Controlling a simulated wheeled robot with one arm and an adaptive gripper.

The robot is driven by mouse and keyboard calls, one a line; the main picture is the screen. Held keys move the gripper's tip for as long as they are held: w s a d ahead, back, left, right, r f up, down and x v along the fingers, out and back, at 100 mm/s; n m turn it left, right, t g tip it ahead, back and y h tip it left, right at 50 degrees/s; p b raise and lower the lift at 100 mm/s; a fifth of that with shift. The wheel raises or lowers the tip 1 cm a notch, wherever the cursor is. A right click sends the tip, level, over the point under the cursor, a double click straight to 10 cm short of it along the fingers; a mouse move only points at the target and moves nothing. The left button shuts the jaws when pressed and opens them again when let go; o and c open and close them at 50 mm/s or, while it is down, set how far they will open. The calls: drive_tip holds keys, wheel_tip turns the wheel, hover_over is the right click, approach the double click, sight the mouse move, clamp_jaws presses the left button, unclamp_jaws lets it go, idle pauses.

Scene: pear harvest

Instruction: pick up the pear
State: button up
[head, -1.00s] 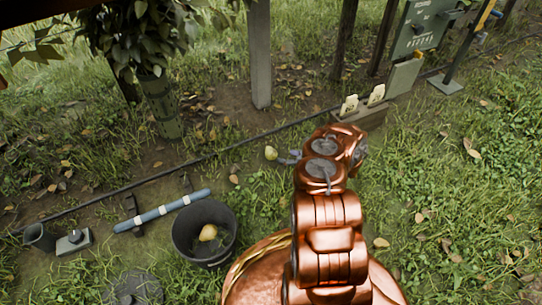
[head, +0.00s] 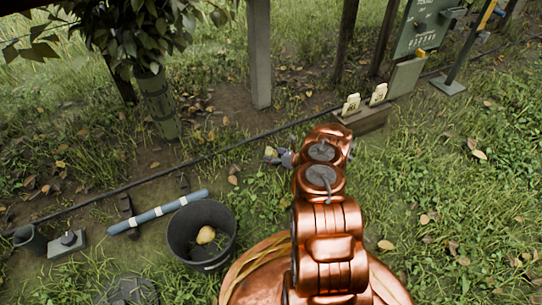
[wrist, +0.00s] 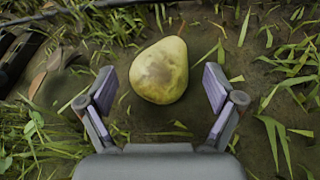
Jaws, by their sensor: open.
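A yellow-green pear (wrist: 160,72) with a brownish patch lies on bare soil in the wrist view. My gripper (wrist: 159,90) is open, with one finger on each side of the pear's lower part and a gap on both sides. The pear's upper part extends beyond the fingertips. In the head view the pear (head: 269,152) is a small pale spot, partly hidden at the tip of my gripper (head: 276,158).
A dark bucket (head: 183,232) with another pear (head: 206,235) inside stands at the lower left. A dark hose (head: 220,152) crosses the ground beyond the gripper. A wooden box with cards (head: 362,122) stands to the right.

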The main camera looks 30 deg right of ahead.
sight(273, 151)
drive_tip(key=shift+c, duration=0.2)
drive_tip(key=c, duration=1.3)
drive_tip(key=shift+o, duration=0.2)
drive_tip(key=shift+r, duration=0.15)
drive_tip(key=shift+r, duration=0.25)
wheel_tip(273, 151, up, 4)
drive_tip(key=p, duration=0.3)
drive_tip(key=shift+f, duration=0.2)
drive_tip(key=s+a+p, duration=0.1)
drive_tip(key=s+a, duration=0.1)
drive_tip(key=s, duration=0.3)
drive_tip(key=s+a+p, duration=0.1)
drive_tip(key=s+p, duration=0.1)
drive_tip(key=s, duration=0.3)
drive_tip(key=s+a+p, duration=0.2)
drive_tip(key=s, duration=0.3)
drive_tip(key=shift+a+r, duration=0.3)
drive_tip(key=shift+r, duration=0.05)
